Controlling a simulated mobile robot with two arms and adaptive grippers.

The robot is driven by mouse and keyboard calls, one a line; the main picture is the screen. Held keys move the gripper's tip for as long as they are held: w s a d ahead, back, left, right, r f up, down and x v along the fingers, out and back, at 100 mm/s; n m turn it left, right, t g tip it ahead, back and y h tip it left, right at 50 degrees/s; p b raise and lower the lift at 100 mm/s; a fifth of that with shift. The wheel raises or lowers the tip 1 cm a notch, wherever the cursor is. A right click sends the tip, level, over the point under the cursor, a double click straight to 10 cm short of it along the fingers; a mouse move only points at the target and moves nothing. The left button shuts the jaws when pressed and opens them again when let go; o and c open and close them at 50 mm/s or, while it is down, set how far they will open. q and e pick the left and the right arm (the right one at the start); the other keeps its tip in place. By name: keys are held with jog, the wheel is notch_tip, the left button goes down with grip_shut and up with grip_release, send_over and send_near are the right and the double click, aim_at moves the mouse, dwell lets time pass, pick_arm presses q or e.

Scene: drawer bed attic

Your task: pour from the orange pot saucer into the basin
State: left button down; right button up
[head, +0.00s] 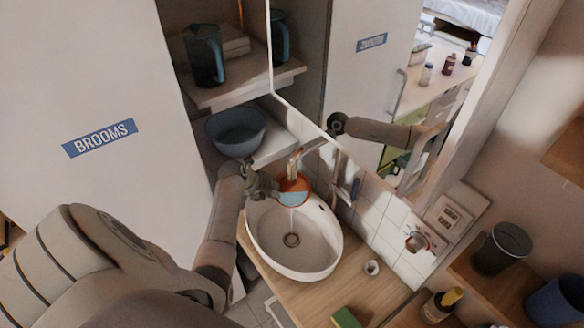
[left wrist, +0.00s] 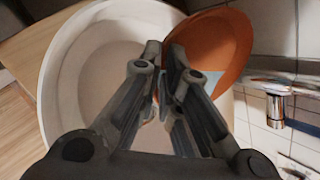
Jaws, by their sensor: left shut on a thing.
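The orange pot saucer (head: 296,182) is over the back edge of the white oval basin (head: 258,255), below the tap (head: 296,160). Its lower part shows pale blue, and a faint pale streak runs below it over the bowl. My left gripper (head: 272,188) is shut on the saucer's rim from the left. In the left wrist view the saucer (left wrist: 222,42) stands tilted between the fingertips (left wrist: 166,62), with the basin (left wrist: 55,85) below and to the left. The gripper hides part of the saucer's rim. My right gripper is not in view.
A wooden counter (head: 345,290) surrounds the basin and holds a small white cup (head: 371,267) and a green sponge (head: 345,318). A blue-grey bowl (head: 236,132) and a dark jug (head: 204,55) stand on shelves behind. A mirror cabinet and tiled wall close off the right.

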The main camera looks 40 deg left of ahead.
pick_arm(q)
jog(key=shift+s+d+f+m+t+y, duration=0.15)
jog(key=shift+s+d+f+t+y, duration=0.15)
jog(key=shift+s+d+t, duration=0.25)
jog(key=shift+s+d+f+m+t+y, duration=0.15)
jog(key=shift+s+d+f+t+y, duration=0.2)
jog(key=shift+s, duration=0.25)
dwell(0.7)
jog(key=shift+s+d+r+t+y, duration=0.35)
jog(key=shift+s+t, duration=0.15)
jog(key=shift+t, duration=0.2)
dwell(0.7)
jog(key=shift+d+f+b, duration=0.1)
jog(key=shift+b, duration=0.2)
jog(key=shift+s+m+t+y+b, duration=0.15)
jog(key=shift+m+t+y+b, duration=0.15)
jog(key=shift+b, duration=0.15)
jog(key=shift+w+a+f+g+h+p, duration=0.15)
jog(key=shift+w+a+g+h+p, duration=0.3)
jog(key=shift+w+g+h+p, duration=0.4)
